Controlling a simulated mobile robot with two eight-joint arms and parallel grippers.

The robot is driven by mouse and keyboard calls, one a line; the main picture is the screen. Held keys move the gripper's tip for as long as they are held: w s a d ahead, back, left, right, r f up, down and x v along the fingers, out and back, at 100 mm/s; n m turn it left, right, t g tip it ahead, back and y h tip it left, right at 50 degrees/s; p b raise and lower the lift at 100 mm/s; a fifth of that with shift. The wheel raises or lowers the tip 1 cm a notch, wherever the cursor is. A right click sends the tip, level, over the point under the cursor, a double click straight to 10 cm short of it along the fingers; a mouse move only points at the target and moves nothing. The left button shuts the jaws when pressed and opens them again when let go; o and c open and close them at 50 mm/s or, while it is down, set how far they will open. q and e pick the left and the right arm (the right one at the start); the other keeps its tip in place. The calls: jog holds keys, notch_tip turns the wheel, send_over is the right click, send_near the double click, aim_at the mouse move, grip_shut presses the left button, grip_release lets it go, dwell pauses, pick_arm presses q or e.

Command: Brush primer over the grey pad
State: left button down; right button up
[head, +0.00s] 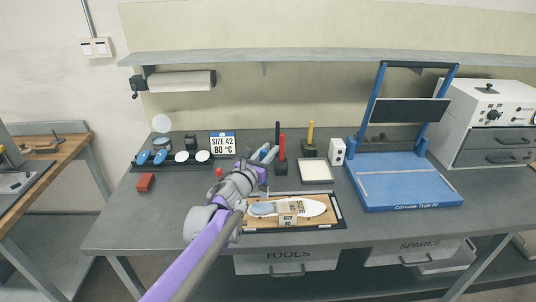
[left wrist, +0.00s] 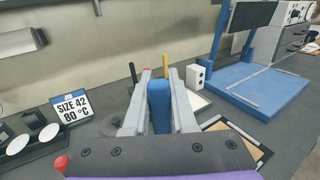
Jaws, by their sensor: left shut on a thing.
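My left gripper (head: 264,155) reaches over the bench from the front left. It is shut on a blue thing, seen end-on as a thick blue bar between the fingers in the left wrist view (left wrist: 160,105). Its far end is hidden, so I cannot tell if bristles are on it. The grey pad (head: 262,209) is an oval on the heel end of a white insole (head: 313,207), which lies on a wooden board in a dark frame (head: 342,222). The gripper is behind and above the pad, apart from it. My right gripper is not in view.
Red (head: 282,146) and yellow (head: 310,133) handles stand in dark holders behind the board. A white tray (head: 316,172), white box (head: 337,151) and blue press (head: 405,185) are right. A red block (head: 146,182) lies left.

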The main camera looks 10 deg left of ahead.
pick_arm(q)
jog(key=shift+r+p, duration=0.45)
jog(key=shift+r, duration=0.45)
